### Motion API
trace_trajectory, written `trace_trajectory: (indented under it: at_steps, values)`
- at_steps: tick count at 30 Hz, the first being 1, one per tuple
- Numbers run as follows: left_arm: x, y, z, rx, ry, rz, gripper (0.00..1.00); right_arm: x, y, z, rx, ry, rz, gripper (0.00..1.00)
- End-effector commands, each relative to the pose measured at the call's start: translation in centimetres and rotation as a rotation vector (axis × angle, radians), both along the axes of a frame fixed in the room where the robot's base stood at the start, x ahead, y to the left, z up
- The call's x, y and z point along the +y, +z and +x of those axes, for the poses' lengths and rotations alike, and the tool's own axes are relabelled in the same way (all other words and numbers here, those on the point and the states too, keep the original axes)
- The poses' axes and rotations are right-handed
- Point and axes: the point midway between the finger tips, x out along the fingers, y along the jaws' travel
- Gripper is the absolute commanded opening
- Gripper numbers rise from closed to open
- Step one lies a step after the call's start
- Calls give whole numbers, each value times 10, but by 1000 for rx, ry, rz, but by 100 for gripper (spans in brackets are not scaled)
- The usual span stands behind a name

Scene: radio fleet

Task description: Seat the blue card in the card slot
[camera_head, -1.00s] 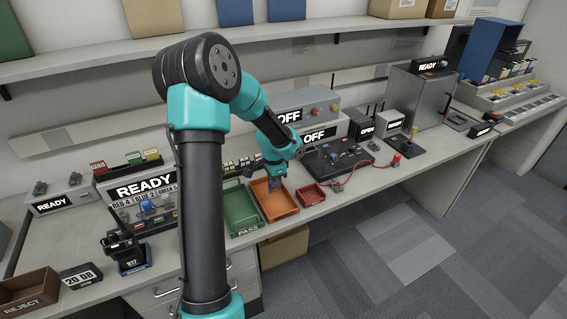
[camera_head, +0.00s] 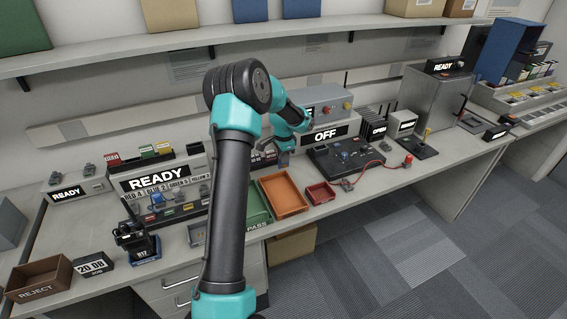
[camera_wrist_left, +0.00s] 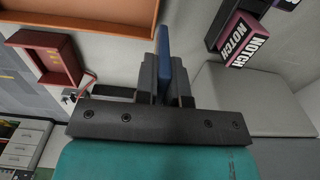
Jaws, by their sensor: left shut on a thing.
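My left gripper (camera_head: 283,158) is behind the orange tray (camera_head: 303,209), in front of the box marked OFF. In the left wrist view my left gripper (camera_wrist_left: 163,70) is shut on a thin blue card (camera_wrist_left: 164,42), which sticks out edge-on past the fingertips. In the head view the card cannot be made out. A black panel (camera_head: 318,160) with knobs and a red cable lies right of the gripper. I cannot tell which opening is the card slot. My right gripper is not in view.
NOTCH-labelled blocks (camera_wrist_left: 244,45) stand right of the card in the wrist view. A small red tray (camera_head: 321,203) sits right of the orange one. The green PASS tray (camera_head: 258,219) is partly behind my arm. The READY station (camera_head: 150,172) stands at left.

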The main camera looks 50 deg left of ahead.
Motion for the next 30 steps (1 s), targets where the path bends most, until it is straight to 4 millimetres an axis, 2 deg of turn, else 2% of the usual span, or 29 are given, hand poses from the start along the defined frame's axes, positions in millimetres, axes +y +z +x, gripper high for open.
trace_trajectory:
  at_steps: [7, 12, 15, 28, 29, 30]
  values:
    - [6, -2, 5, 0, 0, 0, 0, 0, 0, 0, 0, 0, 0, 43]
    - [5, -27, 4, 3, -1, -1, 0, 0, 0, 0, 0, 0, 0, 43]
    - [5, -35, 4, 1, -1, -1, 0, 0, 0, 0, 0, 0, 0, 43]
    - [5, -39, 4, 0, -1, 0, 0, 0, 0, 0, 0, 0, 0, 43]
    - [5, -39, 4, 0, -1, 1, 13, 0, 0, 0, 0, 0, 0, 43]
    - [5, -38, 4, 0, -1, 1, 17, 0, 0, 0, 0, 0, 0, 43]
